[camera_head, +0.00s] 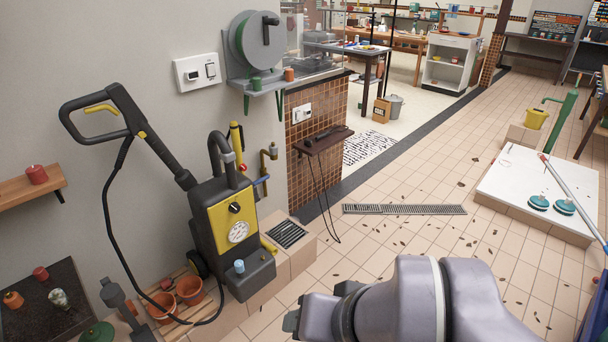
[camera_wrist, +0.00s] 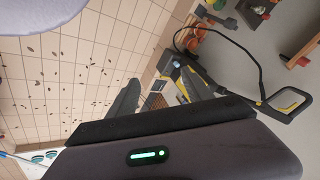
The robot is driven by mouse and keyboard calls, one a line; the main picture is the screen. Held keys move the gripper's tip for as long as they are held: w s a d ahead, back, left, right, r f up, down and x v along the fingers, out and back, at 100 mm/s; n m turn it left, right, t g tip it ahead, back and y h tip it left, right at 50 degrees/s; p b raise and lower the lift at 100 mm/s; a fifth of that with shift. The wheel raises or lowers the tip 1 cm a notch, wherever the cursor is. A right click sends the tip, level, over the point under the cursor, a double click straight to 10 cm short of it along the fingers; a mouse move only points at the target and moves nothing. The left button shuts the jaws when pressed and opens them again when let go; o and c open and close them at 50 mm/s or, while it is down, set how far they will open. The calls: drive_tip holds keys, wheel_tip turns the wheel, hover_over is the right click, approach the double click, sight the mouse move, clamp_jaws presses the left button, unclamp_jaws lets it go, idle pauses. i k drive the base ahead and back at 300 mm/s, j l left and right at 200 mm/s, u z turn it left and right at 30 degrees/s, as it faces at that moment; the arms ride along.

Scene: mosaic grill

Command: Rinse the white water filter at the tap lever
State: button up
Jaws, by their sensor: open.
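A brass tap (camera_head: 269,156) with a blue lever (camera_head: 261,181) is on the wall beside the pressure washer, above a floor drain box (camera_head: 288,236). I cannot pick out a white water filter for certain. A small pale-blue cylinder (camera_head: 239,267) stands on the pressure washer's base, and a small whitish object (camera_head: 59,299) lies on the dark shelf at the lower left. My gripper (camera_head: 292,321) is at the bottom of the head view, low and apart from the tap. It is open, and nothing shows in it; its fingers are partly hidden by my arm.
The yellow-and-black pressure washer (camera_head: 231,218) and its hose stand between the lower-left shelf and the tap. Terracotta pots (camera_head: 189,290) sit beside it. A small wooden wall shelf (camera_head: 326,140) juts out right of the tap.

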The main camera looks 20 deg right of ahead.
sight(267, 176)
drive_tip(key=i+l+u, duration=0.3)
drive_tip(key=i+l, duration=0.45)
drive_tip(key=i, duration=0.5)
drive_tip(key=i+l+u, duration=0.3)
drive_tip(key=i+l, duration=0.7)
drive_tip(key=i, duration=0.15)
